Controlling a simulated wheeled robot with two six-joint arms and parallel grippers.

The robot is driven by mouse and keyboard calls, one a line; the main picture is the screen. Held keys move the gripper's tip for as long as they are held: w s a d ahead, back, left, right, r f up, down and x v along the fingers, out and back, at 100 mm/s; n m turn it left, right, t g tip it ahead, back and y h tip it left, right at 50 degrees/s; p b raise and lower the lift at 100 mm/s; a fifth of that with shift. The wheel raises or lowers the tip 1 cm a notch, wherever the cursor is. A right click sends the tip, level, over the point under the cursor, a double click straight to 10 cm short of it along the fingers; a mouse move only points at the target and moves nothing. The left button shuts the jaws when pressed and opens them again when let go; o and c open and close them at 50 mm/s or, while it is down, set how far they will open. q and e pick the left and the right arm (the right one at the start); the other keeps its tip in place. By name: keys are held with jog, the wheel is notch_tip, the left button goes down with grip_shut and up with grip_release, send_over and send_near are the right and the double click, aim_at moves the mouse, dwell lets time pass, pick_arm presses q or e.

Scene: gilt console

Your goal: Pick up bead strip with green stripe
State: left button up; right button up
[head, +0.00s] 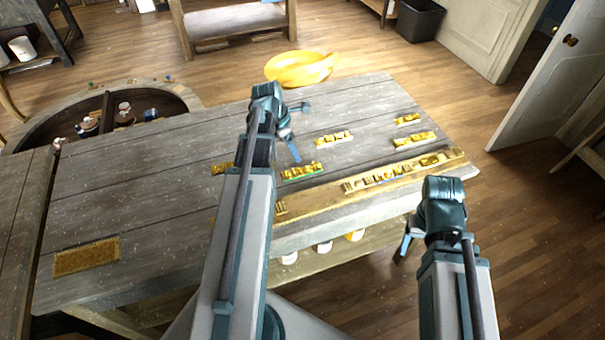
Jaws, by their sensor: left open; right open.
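The bead strip with a green stripe (303,173) lies on the grey plank table (150,190), near the middle. It is gold with a green edge along its near side. My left gripper (297,130) is open and empty. It hangs just beyond the strip in the picture, with its near finger pointing down toward it; I cannot tell its exact height. My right gripper (404,245) is at the table's front edge on the right, apart from the strip. Its fingers are partly hidden by its wrist.
Other gold strips lie on the table: a pale-edged one (333,138), two at right (407,119) (414,139) and one partly behind my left arm (221,168). A long gilt moulding (405,170) lies along the front.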

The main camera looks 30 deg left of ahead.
pick_arm(q)
jog(key=b, duration=0.6)
send_over(301, 169)
jog(key=s, duration=0.1)
jog(key=f, duration=0.6)
jog(key=shift+s+a+f, duration=0.15)
jog(key=shift+a+f, duration=0.1)
jog(key=shift+f, duration=0.05)
jog(key=b+x, duration=0.4)
jog(key=x, duration=0.1)
jog(key=shift+a+f+b, duration=0.2)
jog(key=shift+a+b, duration=0.1)
jog(key=shift+b, duration=0.1)
jog(key=shift+r, duration=0.1)
grip_shut()
